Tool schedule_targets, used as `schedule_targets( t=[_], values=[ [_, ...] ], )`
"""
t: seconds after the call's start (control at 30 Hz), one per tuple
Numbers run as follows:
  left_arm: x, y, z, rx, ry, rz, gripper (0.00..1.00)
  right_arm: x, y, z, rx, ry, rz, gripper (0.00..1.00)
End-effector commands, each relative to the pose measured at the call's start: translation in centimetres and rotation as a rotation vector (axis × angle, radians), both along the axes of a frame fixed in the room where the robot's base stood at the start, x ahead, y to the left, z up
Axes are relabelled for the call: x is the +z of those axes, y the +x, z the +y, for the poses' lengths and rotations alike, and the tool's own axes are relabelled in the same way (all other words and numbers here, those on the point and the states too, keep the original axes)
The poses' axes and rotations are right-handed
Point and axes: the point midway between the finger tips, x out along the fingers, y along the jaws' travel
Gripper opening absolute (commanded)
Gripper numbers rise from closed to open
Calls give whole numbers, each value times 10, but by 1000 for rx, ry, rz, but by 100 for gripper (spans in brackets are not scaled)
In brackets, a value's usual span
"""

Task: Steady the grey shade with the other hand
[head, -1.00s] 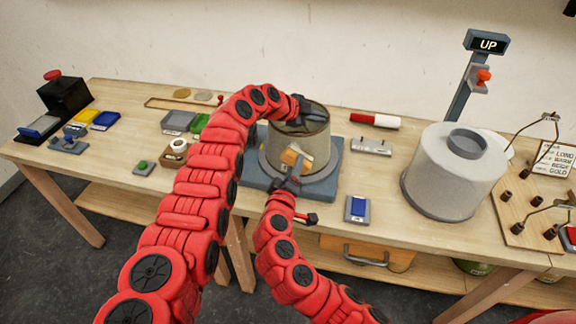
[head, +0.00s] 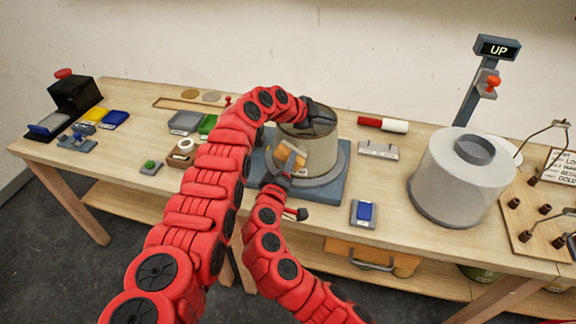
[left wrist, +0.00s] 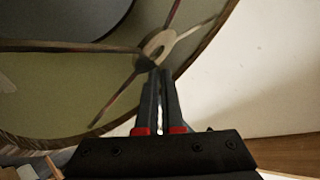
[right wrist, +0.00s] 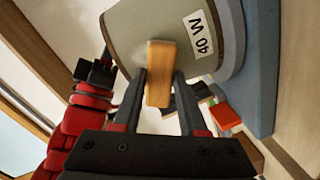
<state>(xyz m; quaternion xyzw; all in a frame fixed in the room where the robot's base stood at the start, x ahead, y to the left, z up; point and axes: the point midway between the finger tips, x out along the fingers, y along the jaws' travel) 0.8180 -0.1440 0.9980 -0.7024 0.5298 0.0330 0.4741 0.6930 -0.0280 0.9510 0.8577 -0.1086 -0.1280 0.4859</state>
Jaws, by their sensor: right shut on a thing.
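The grey-olive shade (head: 318,150) stands on a round grey plate on a blue-grey base (head: 335,190), and a "40 W" label shows on its side in the right wrist view. My left gripper (head: 318,118) reaches over the shade's open top. In the left wrist view its fingers (left wrist: 160,72) are together, by the hub (left wrist: 152,50) of the spokes; whether they touch it I cannot tell. My right gripper (right wrist: 160,80) is in front of the shade, shut on a small wooden block (right wrist: 159,75) that sits against the shade's wall.
A large pale shade (head: 462,178) stands to the right, near a post with an "UP" sign (head: 496,47). A red and white cylinder (head: 383,124) and a blue-topped block (head: 364,212) lie near the base. Several small items fill the left of the table.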

Motion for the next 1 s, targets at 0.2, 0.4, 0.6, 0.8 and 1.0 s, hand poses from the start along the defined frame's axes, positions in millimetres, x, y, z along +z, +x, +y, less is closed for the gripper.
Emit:
schedule_targets(
  t=[0.2, 0.4, 0.6, 0.8, 1.0],
  values=[
    [-2, -1, 1, 0, 3, 5, 0, -1, -7, -22, -6, -4, 0, 0],
    [-2, -1, 1, 0, 3, 5, 0, 0, -12, -36, -7, -4, 1, 0],
    [-2, -1, 1, 0, 3, 4, 0, 0, -12, -35, -3, -2, 1, 0],
    [-2, -1, 1, 0, 2, 4, 0, 0, -6, -16, -1, -1, 0, 0],
    [-2, -1, 0, -1, 2, 5, 0, 1, 0, -2, -2, -1, -1, 0]
  ],
)
